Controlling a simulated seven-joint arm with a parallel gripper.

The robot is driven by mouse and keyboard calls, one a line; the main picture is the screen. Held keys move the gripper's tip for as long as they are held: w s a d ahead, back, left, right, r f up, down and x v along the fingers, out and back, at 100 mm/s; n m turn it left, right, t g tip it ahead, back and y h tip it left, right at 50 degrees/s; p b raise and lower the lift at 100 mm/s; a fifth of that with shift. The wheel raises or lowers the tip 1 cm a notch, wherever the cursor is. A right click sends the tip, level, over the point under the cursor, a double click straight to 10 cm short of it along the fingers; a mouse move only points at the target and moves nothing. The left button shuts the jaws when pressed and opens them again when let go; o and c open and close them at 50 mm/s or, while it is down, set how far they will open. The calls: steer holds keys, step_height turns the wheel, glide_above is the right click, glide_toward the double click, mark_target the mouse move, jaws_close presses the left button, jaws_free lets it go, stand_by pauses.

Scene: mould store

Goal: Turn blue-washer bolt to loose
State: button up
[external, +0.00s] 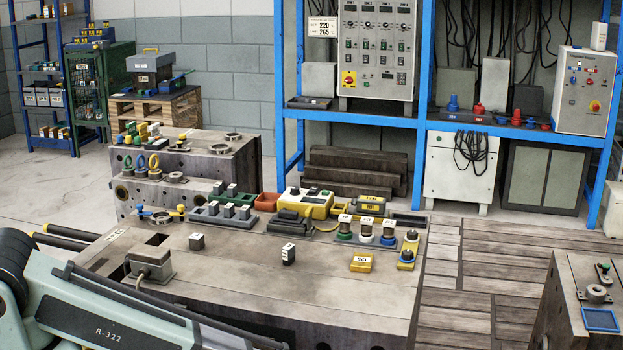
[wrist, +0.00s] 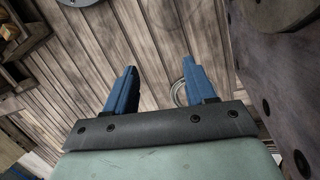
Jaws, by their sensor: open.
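In the external view, a row of short capped posts with white tags stands on the right part of the big steel block (external: 235,268). The gripper is not visible in the external view.
A yellow control box (external: 306,204), a yellow tagged block (external: 361,262) and small black blocks (external: 288,254) stand on the steel block. A holed metal plate (wrist: 285,75) is close to the right of my gripper.

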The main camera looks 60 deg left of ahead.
steer(key=w+d+r+m+t+h, duration=0.1)
steer(key=w+d+r+m+t, duration=0.1)
steer(key=w+d+r+m, duration=0.8)
steer(key=w+d+r+m+t, duration=0.1)
steer(key=w+d+r+m, duration=0.2)
steer(key=w+d+r, duration=1.25)
steer(key=m, duration=0.4)
glide_toward(408, 252)
steer(key=shift+y, duration=0.3)
steer(key=f, duration=0.9)
steer(key=shift+s+d, duration=0.1)
steer(key=shift+d, duration=0.1)
steer(key=shift+c, duration=0.3)
